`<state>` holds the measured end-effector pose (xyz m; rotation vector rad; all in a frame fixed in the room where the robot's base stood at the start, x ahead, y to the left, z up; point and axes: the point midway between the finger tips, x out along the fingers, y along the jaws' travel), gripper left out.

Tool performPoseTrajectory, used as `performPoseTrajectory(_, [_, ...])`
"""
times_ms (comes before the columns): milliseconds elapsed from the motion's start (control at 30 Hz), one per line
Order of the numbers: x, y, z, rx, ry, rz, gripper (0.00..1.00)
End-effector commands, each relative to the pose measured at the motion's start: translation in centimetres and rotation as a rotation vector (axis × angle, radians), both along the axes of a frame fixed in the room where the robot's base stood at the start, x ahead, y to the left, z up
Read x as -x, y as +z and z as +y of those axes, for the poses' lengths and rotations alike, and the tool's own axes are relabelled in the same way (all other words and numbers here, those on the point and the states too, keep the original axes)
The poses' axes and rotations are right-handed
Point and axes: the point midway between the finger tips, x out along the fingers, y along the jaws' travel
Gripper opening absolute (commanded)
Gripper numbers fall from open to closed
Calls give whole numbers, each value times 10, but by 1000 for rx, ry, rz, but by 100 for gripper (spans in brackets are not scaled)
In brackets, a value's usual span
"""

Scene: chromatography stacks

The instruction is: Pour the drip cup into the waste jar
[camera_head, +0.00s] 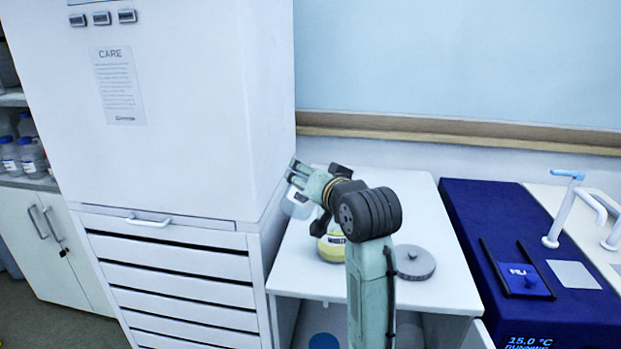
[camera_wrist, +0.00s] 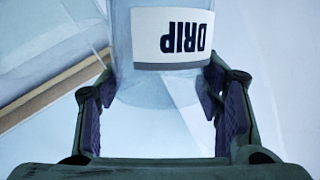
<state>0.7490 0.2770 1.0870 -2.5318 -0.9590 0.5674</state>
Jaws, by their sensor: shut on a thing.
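My gripper (camera_head: 297,180) is shut on the drip cup. The drip cup (camera_head: 298,204) is clear and pale, and looks tilted in the head view. In the wrist view the cup (camera_wrist: 160,88) sits between both fingers, with its white DRIP label upside down in the picture. The waste jar (camera_head: 331,248) is yellowish with a white label and stands on the white bench. It is partly hidden behind my arm. The held cup is up and to the left of the jar in the head view. Any liquid in the cup cannot be made out.
A round grey lid-like disc (camera_head: 414,262) lies on the white bench (camera_head: 405,185), right of my arm. A tall white cabinet (camera_head: 165,120) stands close on the left. A dark blue unit (camera_head: 500,225) with a display stands on the right.

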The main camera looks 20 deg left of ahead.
Motion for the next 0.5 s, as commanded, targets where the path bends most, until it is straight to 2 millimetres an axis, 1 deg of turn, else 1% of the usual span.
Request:
performPoseTrajectory(133, [-3, 1, -2, -47, 0, 46, 1])
performPoseTrajectory(500, [-4, 0, -3, -82, 0, 82, 1])
